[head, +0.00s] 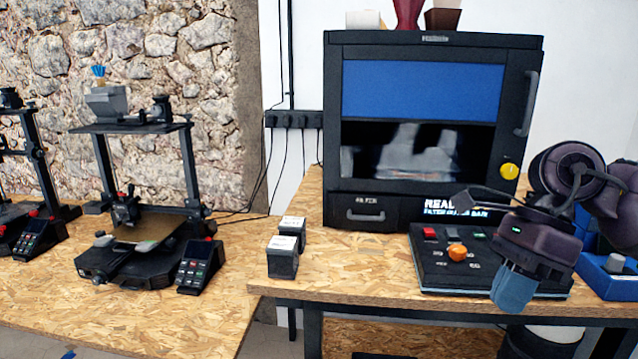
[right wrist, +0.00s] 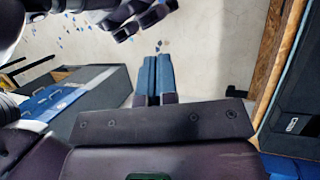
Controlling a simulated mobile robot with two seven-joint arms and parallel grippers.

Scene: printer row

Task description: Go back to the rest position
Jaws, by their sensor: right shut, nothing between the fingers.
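My right gripper (head: 512,290) hangs at the right of the head view, its blue fingers pointing down in front of the control panel's right part. In the right wrist view its two blue fingers (right wrist: 157,78) lie side by side, closed together with nothing between them. The dark wrist and arm come in from the right edge and hide part of the panel. My left gripper does not show in the head view.
A black enclosed machine (head: 335,130) stands on the wooden bench (head: 350,280). The control panel (head: 435,270) with an orange knob sits before it. Two small dark boxes (head: 282,262) stand left. A blue bin (head: 600,275) is at right. Printers (head: 140,250) occupy the left table.

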